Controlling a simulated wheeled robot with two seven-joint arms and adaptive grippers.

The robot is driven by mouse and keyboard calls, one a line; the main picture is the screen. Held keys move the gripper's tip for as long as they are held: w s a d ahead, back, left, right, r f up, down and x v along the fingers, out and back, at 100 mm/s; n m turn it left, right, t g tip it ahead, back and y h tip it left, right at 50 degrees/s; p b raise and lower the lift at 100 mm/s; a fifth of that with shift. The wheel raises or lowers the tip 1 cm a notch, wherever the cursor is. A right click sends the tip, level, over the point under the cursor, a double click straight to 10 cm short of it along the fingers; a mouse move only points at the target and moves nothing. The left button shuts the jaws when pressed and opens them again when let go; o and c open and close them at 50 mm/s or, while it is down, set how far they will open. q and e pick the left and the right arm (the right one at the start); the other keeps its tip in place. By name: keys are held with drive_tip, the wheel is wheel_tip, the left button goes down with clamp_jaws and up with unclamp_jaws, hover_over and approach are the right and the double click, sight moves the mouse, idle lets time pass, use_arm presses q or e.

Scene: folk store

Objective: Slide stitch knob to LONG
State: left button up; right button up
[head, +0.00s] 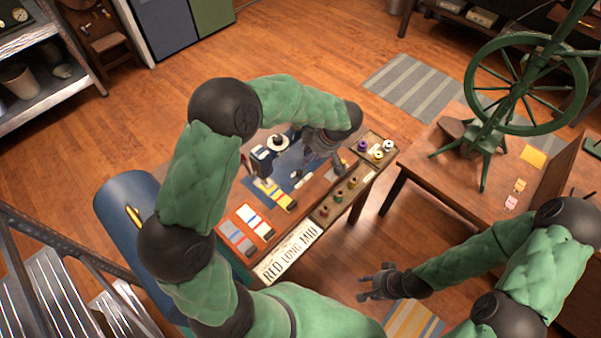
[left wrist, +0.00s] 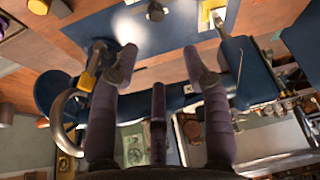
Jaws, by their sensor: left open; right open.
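My left gripper (head: 322,160) reaches over the worktable (head: 322,183) from above. Its fingers are spread and empty. In the left wrist view the purple-grey fingers of this gripper (left wrist: 160,55) stand apart in front of a dark blue machine (left wrist: 252,72). The blue machine also shows in the head view (head: 262,160), left of the gripper. A small round knob-like piece (left wrist: 155,12) sits beyond the fingertips; I cannot tell whether it is the stitch knob. No LONG mark on the machine is readable. My right gripper (head: 374,284) is open and empty, low and off the table.
A tray of spools (head: 375,150) and colored cards (head: 240,232) lie on the table. A second table with a green spinning wheel (head: 515,85) stands right. Open floor lies behind.

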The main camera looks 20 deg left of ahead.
sight(300, 172)
use_arm(q)
drive_tip(key=b+x, duration=0.2)
drive_tip(key=x, duration=0.2)
drive_tip(key=b+x, duration=0.2)
drive_tip(key=x, duration=0.2)
drive_tip(key=d+b+x, duration=0.1)
drive_tip(key=b+x, duration=0.1)
drive_tip(key=x, duration=0.3)
drive_tip(key=shift+a+f+b, duration=0.1)
drive_tip(key=shift+f+b, duration=0.2)
drive_tip(key=shift+b, duration=0.05)
